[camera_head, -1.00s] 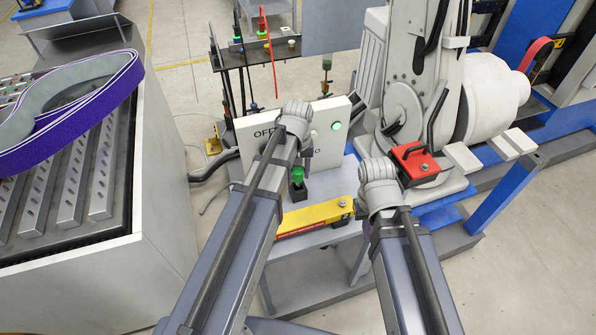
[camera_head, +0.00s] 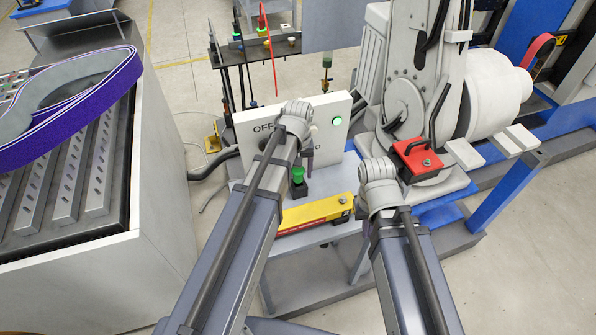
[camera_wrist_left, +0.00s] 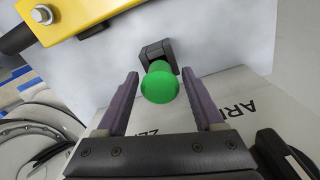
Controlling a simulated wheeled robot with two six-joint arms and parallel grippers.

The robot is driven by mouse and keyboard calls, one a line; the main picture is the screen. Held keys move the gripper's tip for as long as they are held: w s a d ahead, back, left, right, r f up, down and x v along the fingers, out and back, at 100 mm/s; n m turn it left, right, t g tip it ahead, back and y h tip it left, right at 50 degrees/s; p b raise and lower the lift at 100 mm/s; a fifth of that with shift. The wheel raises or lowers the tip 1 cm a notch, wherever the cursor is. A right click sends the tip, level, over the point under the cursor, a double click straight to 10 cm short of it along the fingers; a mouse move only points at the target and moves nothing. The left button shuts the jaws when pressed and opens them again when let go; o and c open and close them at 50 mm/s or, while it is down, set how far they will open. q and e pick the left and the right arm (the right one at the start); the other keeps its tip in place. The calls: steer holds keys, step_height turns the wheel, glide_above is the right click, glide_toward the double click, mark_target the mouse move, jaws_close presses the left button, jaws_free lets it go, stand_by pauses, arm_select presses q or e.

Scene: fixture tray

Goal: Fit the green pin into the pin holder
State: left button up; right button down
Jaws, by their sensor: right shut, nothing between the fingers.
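The green pin (camera_head: 297,173) stands upright at a small dark block (camera_head: 299,190) on the grey table, behind the yellow bar. In the left wrist view its round green top (camera_wrist_left: 159,86) faces the camera, with the dark block (camera_wrist_left: 157,50) just beyond it. My left gripper (camera_wrist_left: 159,80) is open, its purple fingers on either side of the pin's top with gaps, not touching it. In the head view one left finger (camera_head: 308,160) shows just right of the pin. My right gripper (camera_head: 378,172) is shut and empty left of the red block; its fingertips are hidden.
A white panel (camera_head: 335,110) with lettering and a green button stands behind the pin. A yellow bar (camera_head: 318,211) with a bolt lies in front. A red block with a handle (camera_head: 416,160) is at the right. The purple belt (camera_head: 95,105) lies on the left machine.

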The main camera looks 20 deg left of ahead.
arm_select(q)
steer(key=shift+o, duration=1)
step_height(320, 180, up, 8)
steer(key=p, duration=0.7)
steer(key=shift+p, duration=0.4)
steer(key=shift+f, duration=0.1)
steer(key=shift+s+d+f, duration=0.1)
steer(key=shift+s+d, duration=0.1)
steer(key=shift+s, duration=0.05)
steer(key=s+d+f+m+y+b, duration=0.1)
steer(key=s+d+f+m+b, duration=0.2)
steer(key=s+d+m, duration=0.4)
steer(key=s+d, duration=0.3)
steer(key=s, duration=0.3)
steer(key=shift+s+m+b, duration=0.3)
steer(key=shift+s, duration=0.1)
steer(key=shift+f, duration=0.1)
stand_by(0.5)
